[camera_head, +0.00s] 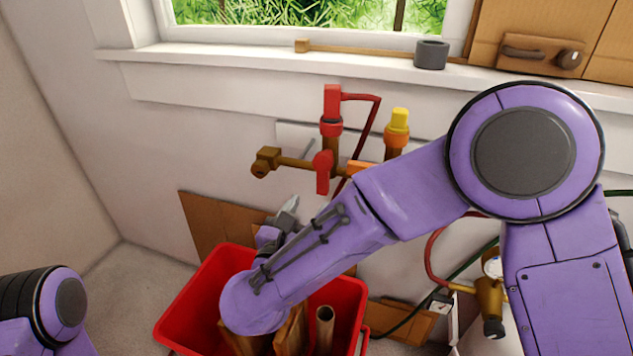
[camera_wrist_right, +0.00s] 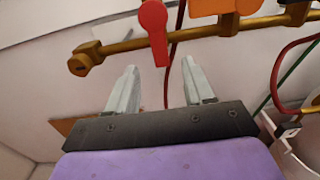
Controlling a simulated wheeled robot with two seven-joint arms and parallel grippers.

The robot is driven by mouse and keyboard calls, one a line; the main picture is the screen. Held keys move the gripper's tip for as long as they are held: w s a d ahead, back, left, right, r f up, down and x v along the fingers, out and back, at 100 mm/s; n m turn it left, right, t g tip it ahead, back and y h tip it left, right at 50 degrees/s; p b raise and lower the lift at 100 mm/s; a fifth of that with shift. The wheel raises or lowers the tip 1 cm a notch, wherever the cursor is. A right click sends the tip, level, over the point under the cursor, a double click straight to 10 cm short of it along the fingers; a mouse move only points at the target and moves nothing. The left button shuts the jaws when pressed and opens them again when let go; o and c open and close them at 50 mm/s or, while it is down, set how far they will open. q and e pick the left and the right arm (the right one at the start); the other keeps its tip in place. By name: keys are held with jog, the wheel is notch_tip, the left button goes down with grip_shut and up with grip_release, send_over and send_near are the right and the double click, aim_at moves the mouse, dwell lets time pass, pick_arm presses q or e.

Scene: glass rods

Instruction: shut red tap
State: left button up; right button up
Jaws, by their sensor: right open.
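The red tap handle (camera_head: 323,172) hangs down in front of a brass pipe on the wall, in the middle of the head view. In the right wrist view the red handle (camera_wrist_right: 155,32) is at the top, its rounded head up and its narrow end pointing down. My right gripper (camera_head: 290,207) is below and left of the handle, partly hidden by my own arm. In the right wrist view my right gripper (camera_wrist_right: 160,78) is open, with both fingers apart and nothing between them. The handle's lower end is just beyond and between the fingertips, apart from them. My left gripper is out of view.
The brass pipe (camera_wrist_right: 120,46) runs beside the handle, with an orange handle (camera_wrist_right: 222,7) to its right. Above stand a red fitting (camera_head: 332,105) with a red tube and a yellow cap (camera_head: 398,122). A red bin (camera_head: 190,296) holding brown pieces stands below.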

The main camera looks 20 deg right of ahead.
aim_at(322, 182)
jog(key=p+x, duration=0.1)
jog(key=x, duration=0.9)
